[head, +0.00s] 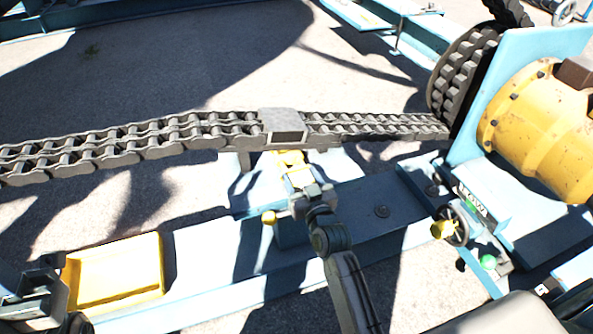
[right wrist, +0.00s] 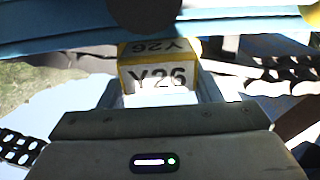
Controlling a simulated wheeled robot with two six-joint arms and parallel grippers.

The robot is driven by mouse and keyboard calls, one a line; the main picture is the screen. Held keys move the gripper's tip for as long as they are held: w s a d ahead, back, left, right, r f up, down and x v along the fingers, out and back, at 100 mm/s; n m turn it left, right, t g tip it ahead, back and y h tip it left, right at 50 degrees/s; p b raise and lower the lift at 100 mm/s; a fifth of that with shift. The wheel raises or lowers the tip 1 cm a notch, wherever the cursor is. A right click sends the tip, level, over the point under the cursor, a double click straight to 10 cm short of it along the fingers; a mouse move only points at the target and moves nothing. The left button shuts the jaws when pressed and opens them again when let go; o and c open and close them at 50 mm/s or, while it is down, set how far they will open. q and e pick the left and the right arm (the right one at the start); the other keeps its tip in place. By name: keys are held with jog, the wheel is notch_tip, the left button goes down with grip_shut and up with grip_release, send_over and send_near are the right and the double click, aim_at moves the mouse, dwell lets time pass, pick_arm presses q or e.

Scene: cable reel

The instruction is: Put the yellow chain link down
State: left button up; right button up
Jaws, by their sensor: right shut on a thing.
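The yellow chain link (head: 290,160) shows in the head view just below the grey block on the chain. In the right wrist view the yellow link (right wrist: 158,73) has a white label reading "Y26" and sits between my fingers. My right gripper (head: 302,183) is shut on it, and its arm reaches up from the bottom of the head view. I cannot tell whether the link touches the chain or the blue frame. My left gripper (head: 50,285) is at the lower left, beside the yellow tray (head: 115,270); its opening is unclear.
A grey double-row chain (head: 130,143) runs across to a sprocket (head: 462,75) at the right, through a grey block (head: 284,123). A yellow motor (head: 540,130) and a handwheel (head: 453,226) stand right. The yellow tray looks empty.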

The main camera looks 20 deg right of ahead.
aim_at(297, 171)
jog(key=w, duration=0.4)
jog(key=shift+b, duration=0.4)
jog(key=shift+s+f+b, duration=0.15)
jog(key=shift+f+b, duration=0.15)
jog(key=shift+r, duration=0.1)
jog(key=shift+f, duration=0.35)
jog(key=o, duration=1.3)
